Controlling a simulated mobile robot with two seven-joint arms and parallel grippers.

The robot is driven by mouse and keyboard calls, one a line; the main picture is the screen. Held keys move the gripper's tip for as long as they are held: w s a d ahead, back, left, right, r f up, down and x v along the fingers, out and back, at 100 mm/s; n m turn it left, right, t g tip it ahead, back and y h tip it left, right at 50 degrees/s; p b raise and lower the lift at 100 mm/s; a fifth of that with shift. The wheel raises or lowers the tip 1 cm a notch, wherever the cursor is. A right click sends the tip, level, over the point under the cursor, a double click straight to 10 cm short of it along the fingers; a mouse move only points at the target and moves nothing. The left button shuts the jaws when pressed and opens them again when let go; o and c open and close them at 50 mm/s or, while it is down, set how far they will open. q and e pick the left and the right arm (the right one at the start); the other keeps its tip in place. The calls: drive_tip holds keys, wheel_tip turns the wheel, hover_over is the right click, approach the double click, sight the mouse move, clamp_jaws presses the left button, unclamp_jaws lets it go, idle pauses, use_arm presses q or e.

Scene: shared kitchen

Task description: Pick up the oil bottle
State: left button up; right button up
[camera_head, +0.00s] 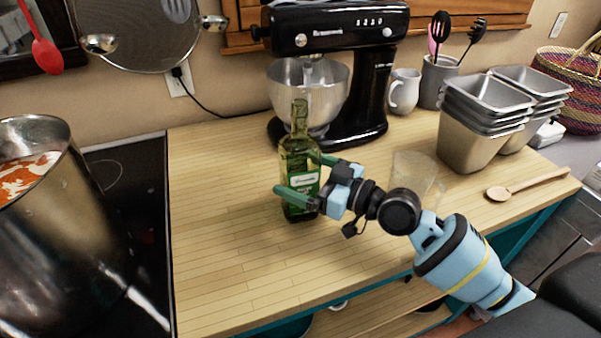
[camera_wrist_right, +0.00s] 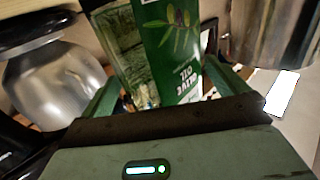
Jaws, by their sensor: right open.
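The oil bottle (camera_head: 299,158) is green glass with a label and stands upright on the wooden counter, in front of the stand mixer. My right gripper (camera_head: 303,176) is open, with one green finger on the near left side of the bottle and the other on its far right side. The bottle stands between the fingers at label height. In the right wrist view the bottle's olive label (camera_wrist_right: 172,45) fills the space between the two fingers (camera_wrist_right: 160,88). Whether the fingers touch the glass I cannot tell. My left gripper is not in view.
A black stand mixer (camera_head: 338,40) with a steel bowl (camera_head: 322,92) stands close behind the bottle. A clear glass (camera_head: 413,168) is behind my right wrist. Metal containers (camera_head: 478,125) and a wooden spoon (camera_head: 527,184) are at right. A large pot (camera_head: 50,240) is on the stove at left. The counter's front left is clear.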

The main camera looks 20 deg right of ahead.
drive_tip(key=shift+w+a, duration=0.3)
drive_tip(key=c, duration=1.4)
drive_tip(key=shift+r, duration=0.1)
drive_tip(key=shift+c, duration=0.4)
drive_tip(key=shift+r, duration=0.1)
drive_tip(key=shift+r+p, duration=0.3)
drive_tip(key=shift+r, duration=1.45)
approach(300, 158)
drive_tip(key=s+a+f, duration=0.1)
drive_tip(key=s+a, duration=0.2)
drive_tip(key=s, duration=0.2)
drive_tip(key=shift+f, duration=0.2)
